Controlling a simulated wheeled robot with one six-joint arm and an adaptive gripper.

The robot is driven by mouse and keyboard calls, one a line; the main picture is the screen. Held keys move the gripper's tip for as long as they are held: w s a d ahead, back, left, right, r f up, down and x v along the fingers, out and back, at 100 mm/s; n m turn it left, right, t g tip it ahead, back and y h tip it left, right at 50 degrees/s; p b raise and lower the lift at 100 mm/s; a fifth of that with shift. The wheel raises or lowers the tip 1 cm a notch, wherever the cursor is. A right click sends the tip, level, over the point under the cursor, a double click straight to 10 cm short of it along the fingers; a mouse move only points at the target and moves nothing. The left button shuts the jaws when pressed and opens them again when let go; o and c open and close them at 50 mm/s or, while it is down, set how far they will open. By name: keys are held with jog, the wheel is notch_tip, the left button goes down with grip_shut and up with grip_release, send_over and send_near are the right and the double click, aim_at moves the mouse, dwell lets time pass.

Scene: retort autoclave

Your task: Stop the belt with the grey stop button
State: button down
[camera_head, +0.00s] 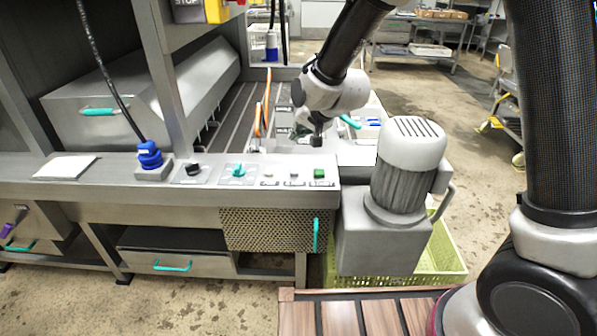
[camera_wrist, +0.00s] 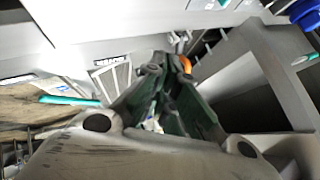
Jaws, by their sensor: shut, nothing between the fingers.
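A control panel (camera_head: 215,182) runs along the front of the machine. Two small grey buttons stand on it, one on the left (camera_head: 269,178) and one on the right (camera_head: 294,176); their labels are too small to read, so I cannot tell which is the stop button. A green button (camera_head: 319,174) sits to their right. My gripper (camera_head: 317,139) points down above and behind the green button, apart from the panel. In the wrist view my gripper (camera_wrist: 154,68) has its fingers together with nothing held. I cannot make out the grey buttons there.
The slatted belt (camera_head: 233,108) lies behind. A green crate (camera_head: 445,255) is on the floor.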

aim_at(298, 170)
dwell(0.3)
jog(key=shift+f, duration=4.45)
jog(key=shift+f, duration=0.4)
jog(key=shift+f, duration=0.5)
jog(key=shift+r, duration=0.95)
